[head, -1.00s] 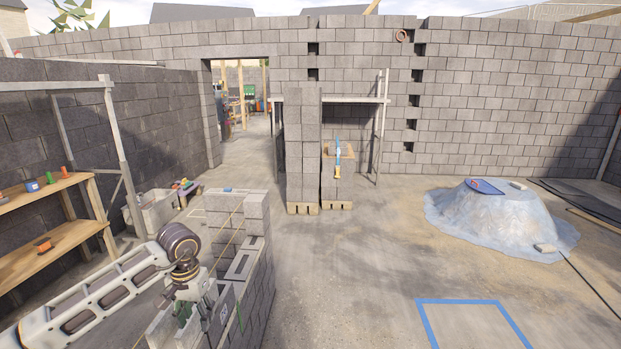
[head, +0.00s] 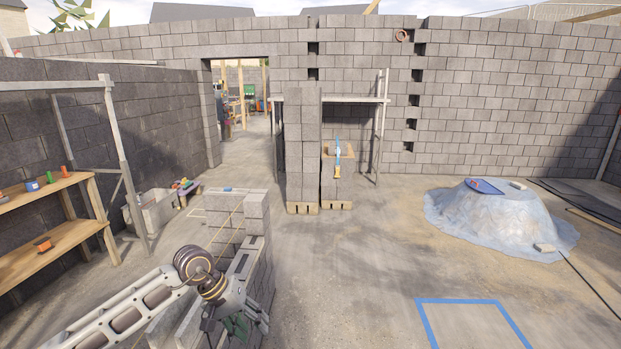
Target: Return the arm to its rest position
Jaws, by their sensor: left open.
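My left arm comes in from the lower left of the head view. Its gripper (head: 252,322) hangs over the near end of a low grey block wall (head: 258,215). The gripper is open, and I see nothing held in it. The arm and wrist cover part of the wall's near end, and I cannot tell whether the fingers touch the blocks. My right gripper is not in view.
A wooden shelf (head: 50,250) with small items stands at the left. A trough (head: 155,210) sits behind the arm. Stacked blocks (head: 301,150) stand on a pallet mid-floor. A sheet-covered mound (head: 490,225) and a blue floor outline (head: 428,325) lie right. The centre floor is clear.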

